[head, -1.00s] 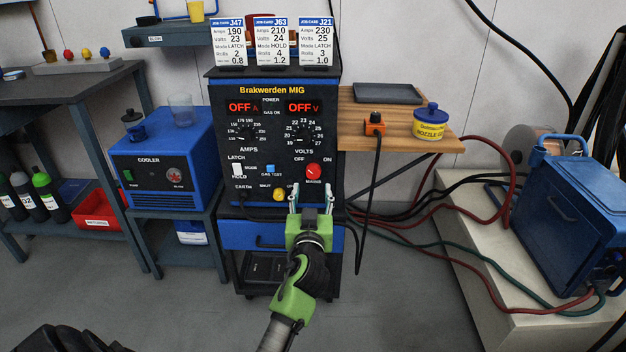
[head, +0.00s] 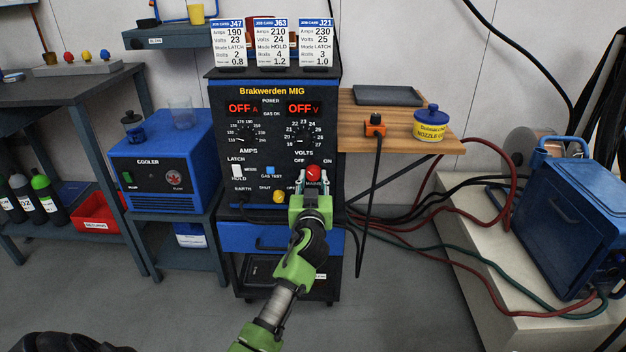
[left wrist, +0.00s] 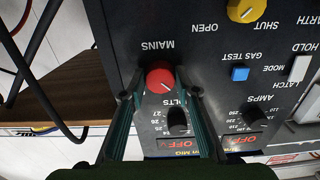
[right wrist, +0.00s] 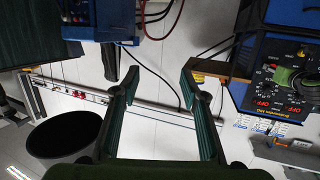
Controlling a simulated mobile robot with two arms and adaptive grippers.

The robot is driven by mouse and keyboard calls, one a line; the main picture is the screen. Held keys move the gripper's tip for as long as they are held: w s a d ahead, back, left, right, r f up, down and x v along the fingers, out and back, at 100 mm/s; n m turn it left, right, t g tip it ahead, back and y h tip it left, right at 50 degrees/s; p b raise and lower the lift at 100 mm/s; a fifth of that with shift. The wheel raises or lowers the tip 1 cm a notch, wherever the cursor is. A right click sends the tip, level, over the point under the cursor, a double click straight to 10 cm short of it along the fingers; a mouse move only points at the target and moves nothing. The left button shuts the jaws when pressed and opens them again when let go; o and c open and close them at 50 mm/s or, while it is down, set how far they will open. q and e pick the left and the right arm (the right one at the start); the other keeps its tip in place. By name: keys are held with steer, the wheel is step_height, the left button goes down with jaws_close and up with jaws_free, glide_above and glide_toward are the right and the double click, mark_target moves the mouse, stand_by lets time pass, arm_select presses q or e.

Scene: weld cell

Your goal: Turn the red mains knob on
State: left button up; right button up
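The red mains knob (head: 313,171) sits low on the right of the welder's black front panel, under the OFF and ON marks. Both displays on the welder (head: 272,92) read OFF. My left gripper (head: 312,184) is at the panel, just in front of the knob. In the left wrist view the red knob (left wrist: 160,77) lies between and just beyond the two open fingertips (left wrist: 160,95), with gaps at both sides; I cannot tell whether either finger touches it. My right gripper (right wrist: 150,70) is open and empty, away from the panel.
A yellow knob (head: 279,196) and a blue gas test button (head: 270,170) are left of the mains knob. A wooden side shelf (head: 395,142) holds an orange-black plug and a yellow pot (head: 431,124). Cables hang at the right. The blue cooler (head: 163,160) stands left.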

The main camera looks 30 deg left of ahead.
steer(key=shift+f, duration=0.1)
arm_select(q)
steer(key=shift+m, duration=0.4)
steer(key=m+p, duration=0.2)
steer(key=m, duration=0.5)
steer(key=m+p, duration=0.2)
steer(key=m, duration=0.4)
steer(key=shift+a+r+m+p, duration=0.1)
steer(key=shift+m+p, duration=0.25)
steer(key=shift+m, duration=0.05)
steer(key=shift+m+p, duration=0.6)
steer(key=shift+m, duration=0.9)
arm_select(e)
steer(key=s+d+f+g+h, duration=0.1)
steer(key=s+d+f+g, duration=0.2)
steer(key=s+f+g, duration=0.3)
steer(key=s+d+f+g+h, duration=0.2)
steer(key=s+f+g, duration=0.4)
steer(key=s, duration=0.6)
steer(key=shift+s+d+f+m, duration=0.2)
steer(key=shift+d+f+m, duration=0.1)
steer(key=shift+d+f, duration=0.55)
arm_select(q)
steer(key=shift+m, duration=0.3)
steer(key=o, duration=1.1)
